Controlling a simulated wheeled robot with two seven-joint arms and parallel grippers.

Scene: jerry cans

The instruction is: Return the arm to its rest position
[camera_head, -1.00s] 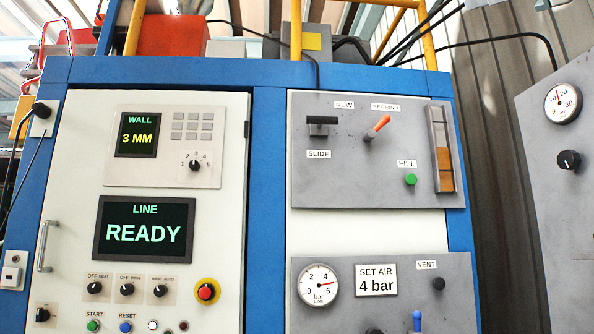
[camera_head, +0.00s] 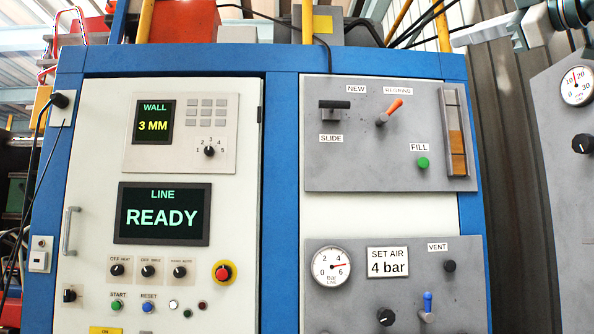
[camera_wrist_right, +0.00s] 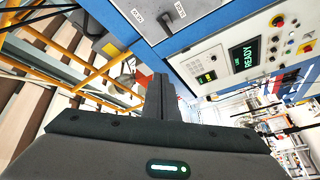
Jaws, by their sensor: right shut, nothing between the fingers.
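My right gripper (camera_wrist_right: 160,97) shows in the right wrist view as two dark fingers close together, with nothing between them. It is up in the air, clear of the blue-framed cabinet (camera_head: 281,200). In the head view, pale and dark parts of my right arm show at the top right, above the grey panel with the levers; the fingers cannot be made out clearly there. My left gripper is in neither view.
The cabinet carries a READY screen (camera_head: 162,215), an orange lever (camera_head: 391,109), a green FILL button (camera_head: 423,162) and an air gauge (camera_head: 331,266). Another grey panel stands at the right. Yellow rails (camera_wrist_right: 75,60) show near the gripper in the wrist view.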

